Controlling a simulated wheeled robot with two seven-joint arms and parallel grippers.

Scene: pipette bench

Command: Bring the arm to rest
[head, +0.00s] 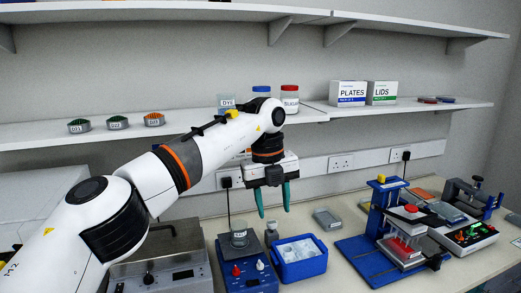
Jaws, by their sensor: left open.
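My left arm comes in from the left, and its gripper (272,198) hangs over the back of the bench. Its two green fingers point down and are spread apart, with nothing between them. The gripper is above and behind a blue tub (299,268) with pale contents. A glass beaker (239,239) stands on a blue device (248,274) a little lower and to the left. My right gripper is not in view.
Shelves (400,108) run along the wall behind, holding jars, small dishes and PLATES (350,94) and LIDS (382,93) boxes. A blue-framed press (385,225) stands to the right. A grey instrument (165,272) is below my arm.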

